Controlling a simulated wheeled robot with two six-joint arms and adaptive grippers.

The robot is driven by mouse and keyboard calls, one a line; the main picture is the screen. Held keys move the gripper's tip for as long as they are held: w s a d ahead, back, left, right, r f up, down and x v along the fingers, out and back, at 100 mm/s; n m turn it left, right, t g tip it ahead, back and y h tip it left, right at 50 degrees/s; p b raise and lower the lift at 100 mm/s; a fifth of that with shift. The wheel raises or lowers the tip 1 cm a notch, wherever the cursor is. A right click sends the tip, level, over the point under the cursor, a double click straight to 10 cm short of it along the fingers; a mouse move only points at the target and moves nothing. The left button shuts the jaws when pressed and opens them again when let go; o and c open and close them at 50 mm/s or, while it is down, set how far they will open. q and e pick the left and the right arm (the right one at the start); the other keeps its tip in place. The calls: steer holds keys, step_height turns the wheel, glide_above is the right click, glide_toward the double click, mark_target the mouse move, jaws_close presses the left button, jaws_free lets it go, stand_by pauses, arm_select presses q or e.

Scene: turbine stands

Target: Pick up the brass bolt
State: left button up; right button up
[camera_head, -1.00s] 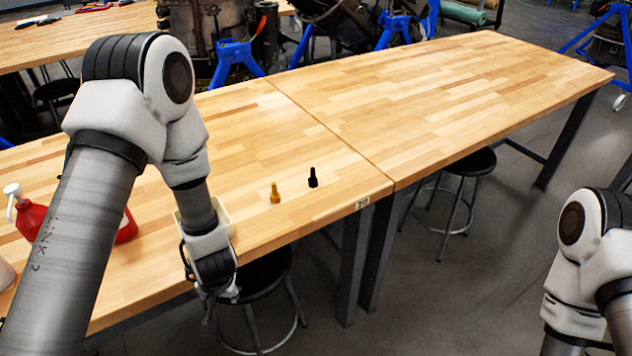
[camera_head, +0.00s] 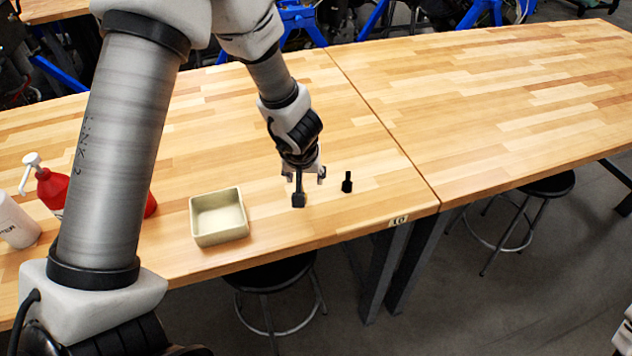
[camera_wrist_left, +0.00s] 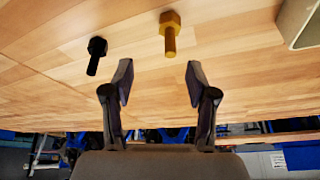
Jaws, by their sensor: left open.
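The brass bolt (camera_wrist_left: 170,35) shows in the left wrist view at the upper middle, beyond the fingertips and a little right of centre between them. My left gripper (camera_wrist_left: 158,64) is open with nothing between its fingers. In the head view my left gripper (camera_head: 304,180) hangs over the table with its fingers downward. I cannot make out the brass bolt there; the gripper seems to hide it. A black bolt (camera_head: 347,182) stands just right of the gripper; it also shows in the wrist view (camera_wrist_left: 96,56), left of the brass bolt.
A pale square tray (camera_head: 218,220) sits left of the gripper near the table's front edge; its corner shows in the wrist view (camera_wrist_left: 296,22). A red pump bottle (camera_head: 50,188) and a white bottle (camera_head: 16,222) are farther left. The table (camera_head: 480,110) is clear at right.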

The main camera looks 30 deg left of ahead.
arm_select(q)
steer(key=f+b, duration=0.1)
steer(key=s+f+b, duration=0.1)
steer(key=f, duration=0.1)
steer(key=a+f, duration=0.1)
steer(key=shift+s+a+f+b, duration=0.1)
steer(key=shift+s+f+b, duration=0.1)
steer(key=shift+f+b, duration=0.15)
steer(key=shift+w+a+f, duration=0.1)
steer(key=shift+w+f, duration=0.85)
steer(key=shift+w, duration=0.2)
steer(key=shift+s, duration=0.1)
steer(key=shift+s+r, duration=0.15)
steer(key=shift+s, duration=0.1)
steer(key=c, duration=0.6)
steer(key=shift+s+r, duration=0.1)
steer(key=shift+s, duration=0.05)
steer(key=c, duration=0.5)
jaws_close()
arm_select(e)
steer(key=f, duration=0.1)
steer(key=s+f, duration=0.1)
steer(key=f, duration=0.1)
steer(key=shift+s+a, duration=0.1)
steer(key=shift+s, duration=0.05)
